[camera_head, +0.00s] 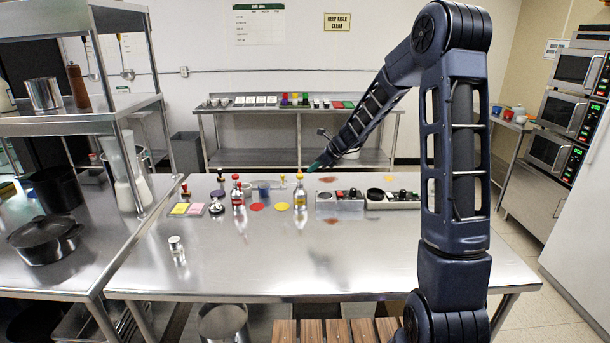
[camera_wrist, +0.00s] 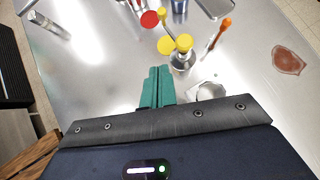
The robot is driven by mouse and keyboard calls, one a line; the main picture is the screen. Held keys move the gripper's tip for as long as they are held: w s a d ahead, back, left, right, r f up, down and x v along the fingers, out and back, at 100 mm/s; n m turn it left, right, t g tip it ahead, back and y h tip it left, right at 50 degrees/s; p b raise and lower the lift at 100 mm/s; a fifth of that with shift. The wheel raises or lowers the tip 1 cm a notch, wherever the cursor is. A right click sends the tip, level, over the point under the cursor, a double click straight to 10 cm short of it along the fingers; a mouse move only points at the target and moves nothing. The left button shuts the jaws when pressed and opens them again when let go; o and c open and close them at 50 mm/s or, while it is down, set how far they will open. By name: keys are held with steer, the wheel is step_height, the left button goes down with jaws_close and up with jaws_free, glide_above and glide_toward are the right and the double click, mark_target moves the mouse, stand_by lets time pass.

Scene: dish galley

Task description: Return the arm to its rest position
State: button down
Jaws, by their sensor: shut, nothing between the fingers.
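My arm (camera_head: 455,150) rises at the right of the head view, bends at the elbow and reaches down and left over the steel table (camera_head: 330,262). My gripper (camera_head: 318,165) is at the far end of the forearm, above the table near the yellow-topped bottle. In the wrist view the teal fingers (camera_wrist: 158,88) are together with nothing between them. The yellow-topped bottle (camera_head: 300,193) is beyond the fingertips and slightly right in the wrist view (camera_wrist: 182,60). The gripper appears clear of it.
A red-topped bottle (camera_head: 238,195), a red disc (camera_head: 257,207) and a yellow disc (camera_head: 282,206) are left of my gripper. Control boxes (camera_head: 340,199) stand to its right. A glass shaker (camera_head: 177,250) is at front left. A steel shelf (camera_head: 75,117) rises at left. The front middle tabletop is bare.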

steer(key=s+d+r+n+h, duration=0.2)
steer(key=s+d+r+n, duration=0.35)
steer(key=s, duration=0.35)
steer(key=s+d+r+n+h, duration=0.1)
steer(key=s+d+r+n, duration=0.5)
steer(key=s, duration=0.4)
steer(key=s+d+n+h, duration=0.1)
steer(key=s+d+n, duration=0.2)
steer(key=s, duration=0.4)
steer(key=s+d+r+n+t+h, duration=0.1)
steer(key=s+d+n+h, duration=0.1)
steer(key=s+d+n, duration=0.2)
steer(key=s+d+n+h, duration=0.2)
steer(key=s+d+n, duration=0.2)
steer(key=s, duration=0.5)
steer(key=shift+s+d+r, duration=0.35)
steer(key=shift+s+r, duration=0.05)
